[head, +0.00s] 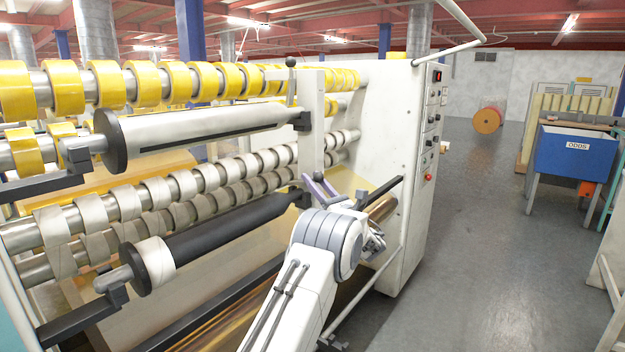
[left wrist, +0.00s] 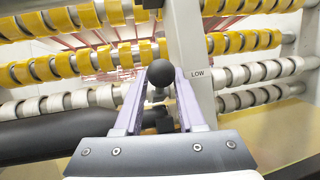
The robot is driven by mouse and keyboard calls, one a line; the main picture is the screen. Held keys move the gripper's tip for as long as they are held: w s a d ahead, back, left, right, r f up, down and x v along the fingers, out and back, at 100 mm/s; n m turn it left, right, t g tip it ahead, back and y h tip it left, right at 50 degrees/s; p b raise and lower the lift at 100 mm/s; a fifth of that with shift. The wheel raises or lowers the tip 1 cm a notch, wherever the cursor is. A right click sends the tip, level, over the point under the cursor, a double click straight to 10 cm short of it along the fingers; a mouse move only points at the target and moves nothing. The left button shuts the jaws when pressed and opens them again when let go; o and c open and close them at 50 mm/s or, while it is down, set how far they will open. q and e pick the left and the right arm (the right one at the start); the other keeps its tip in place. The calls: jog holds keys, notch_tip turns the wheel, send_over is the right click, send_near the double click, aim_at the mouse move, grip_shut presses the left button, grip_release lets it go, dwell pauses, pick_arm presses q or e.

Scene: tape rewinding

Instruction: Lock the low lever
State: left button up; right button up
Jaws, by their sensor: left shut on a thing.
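The low lever's black ball knob (left wrist: 161,73) sits between the purple fingertips of my left gripper (left wrist: 163,80) in the left wrist view, and the gripper is shut on it. A "LOW" label (left wrist: 199,74) is on the pale upright plate just right of the knob. In the head view my left gripper (head: 320,188) reaches the lower roller's right end, beside the upright plate. The lever there is mostly hidden by my gripper and arm. My right gripper is not in view.
The lower black roller (head: 215,228) carries one white roll (head: 152,262). Above it is the upper roller (head: 200,130), with another black-knobbed lever (head: 290,75) at its right end. A control cabinet (head: 410,150) stands right. The floor aisle (head: 470,220) beyond is clear.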

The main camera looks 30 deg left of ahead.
pick_arm(q)
jog(key=s+d+f+b, duration=0.2)
jog(key=d+f+b, duration=0.2)
jog(key=f, duration=0.2)
jog(key=shift+s+d, duration=0.3)
jog(key=shift+d, duration=0.05)
dwell(0.4)
jog(key=shift+d+f, duration=0.1)
jog(key=v, duration=1)
